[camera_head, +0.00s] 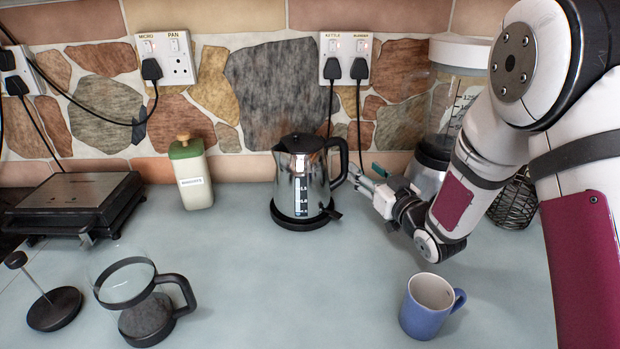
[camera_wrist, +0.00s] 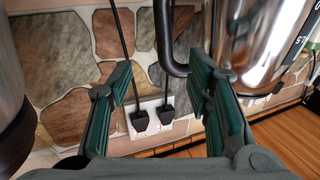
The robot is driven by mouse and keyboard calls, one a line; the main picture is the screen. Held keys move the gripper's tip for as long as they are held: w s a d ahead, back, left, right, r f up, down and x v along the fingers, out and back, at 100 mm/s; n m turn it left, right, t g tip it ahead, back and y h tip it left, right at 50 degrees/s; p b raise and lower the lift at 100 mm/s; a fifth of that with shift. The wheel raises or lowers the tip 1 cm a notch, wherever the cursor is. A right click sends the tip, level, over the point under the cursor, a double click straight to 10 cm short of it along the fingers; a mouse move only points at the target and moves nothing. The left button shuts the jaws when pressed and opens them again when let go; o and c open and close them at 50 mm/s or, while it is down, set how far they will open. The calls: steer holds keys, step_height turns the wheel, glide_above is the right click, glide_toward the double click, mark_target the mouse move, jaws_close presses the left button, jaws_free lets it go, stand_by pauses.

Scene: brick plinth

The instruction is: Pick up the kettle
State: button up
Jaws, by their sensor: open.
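The kettle (camera_head: 298,190) is shiny metal with a black lid, black handle (camera_head: 341,162) and black base. It stands upright on the counter near the back wall. My gripper (camera_head: 362,176) is just right of the handle, level with it, and its fingers point toward the kettle. In the wrist view my gripper (camera_wrist: 162,78) is open, with green-padded fingers spread apart. The black handle (camera_wrist: 164,40) shows in the gap between the fingertips, closer to the right finger, which hides part of it. The metal kettle body (camera_wrist: 262,40) is at upper right. I see no clear contact.
A blender (camera_head: 462,52) stands behind my arm, to the right of the kettle. A blue mug (camera_head: 420,317) is in front. A cream canister (camera_head: 193,180) is left of the kettle. Cords hang from the wall sockets (camera_head: 345,50) behind it. The counter centre (camera_head: 270,280) is clear.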

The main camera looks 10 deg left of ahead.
mark_target(346, 158)
steer(key=x, duration=0.9)
steer(key=shift+a+f, duration=0.35)
steer(key=shift+a, duration=0.15)
steer(key=shift+w+a, duration=0.25)
steer(key=shift+w, duration=0.15)
jaws_close()
steer(key=shift+r, duration=0.25)
